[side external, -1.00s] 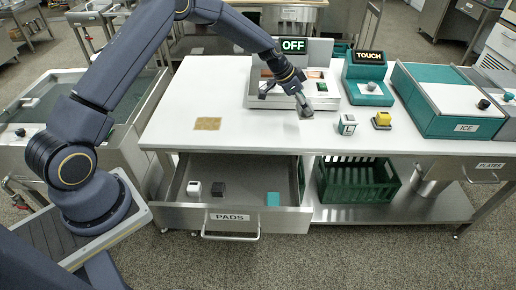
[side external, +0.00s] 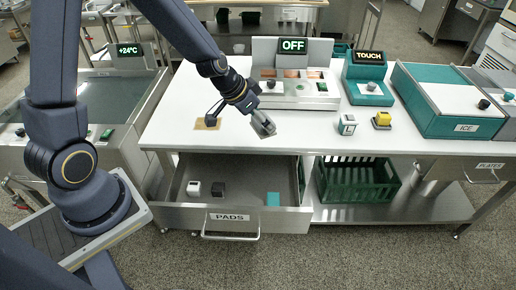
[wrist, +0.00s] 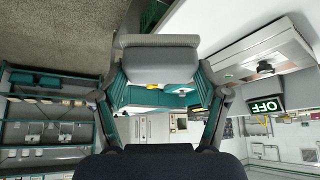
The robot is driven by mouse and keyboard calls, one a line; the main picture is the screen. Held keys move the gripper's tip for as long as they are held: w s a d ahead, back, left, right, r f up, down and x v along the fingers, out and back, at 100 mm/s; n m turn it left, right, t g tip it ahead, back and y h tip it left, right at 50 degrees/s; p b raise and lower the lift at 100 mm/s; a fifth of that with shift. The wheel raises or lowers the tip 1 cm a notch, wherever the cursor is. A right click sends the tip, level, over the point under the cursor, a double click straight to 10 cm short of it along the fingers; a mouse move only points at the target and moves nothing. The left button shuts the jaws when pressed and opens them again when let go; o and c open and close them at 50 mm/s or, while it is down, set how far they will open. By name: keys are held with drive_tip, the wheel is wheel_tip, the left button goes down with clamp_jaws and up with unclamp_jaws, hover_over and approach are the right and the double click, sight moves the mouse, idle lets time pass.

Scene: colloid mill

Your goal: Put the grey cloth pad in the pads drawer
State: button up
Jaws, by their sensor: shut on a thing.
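The grey cloth pad (side external: 267,130) is in the tip of my gripper (side external: 260,121), held tilted above the white worktop in the side external view. In the wrist view the pad (wrist: 160,62) spans between the two fingers, and my gripper (wrist: 160,75) is shut on it. The pads drawer (side external: 278,221) is pulled open below the worktop's front edge, its label reading PADS. Inside it are a white block (side external: 194,188), a black block (side external: 218,189) and a teal block (side external: 273,199). My gripper is above and behind the drawer.
A brown mat (side external: 204,125) lies on the worktop (side external: 180,138). The machine with the OFF display (side external: 293,45) stands behind my gripper. A small white block (side external: 347,125) and a yellow-topped block (side external: 382,120) sit to the right. A green crate (side external: 357,184) is right of the drawer.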

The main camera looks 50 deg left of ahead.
drive_tip(key=s+a+f+m+h, duration=0.1)
drive_tip(key=f+m, duration=0.1)
drive_tip(key=f, duration=0.7)
drive_tip(key=s+a+f+m+h, duration=0.1)
drive_tip(key=s+f, duration=0.1)
drive_tip(key=f, duration=0.7)
drive_tip(key=s+a+f+m+g+h, duration=0.1)
drive_tip(key=f+m, duration=0.1)
drive_tip(key=f, duration=0.6)
drive_tip(key=shift+s+a+f+m, duration=0.25)
drive_tip(key=shift+f+m, duration=0.05)
drive_tip(key=shift+f, duration=2.4)
drive_tip(key=shift+f, duration=0.15)
drive_tip(key=o, duration=1)
drive_tip(key=shift+o, duration=0.3)
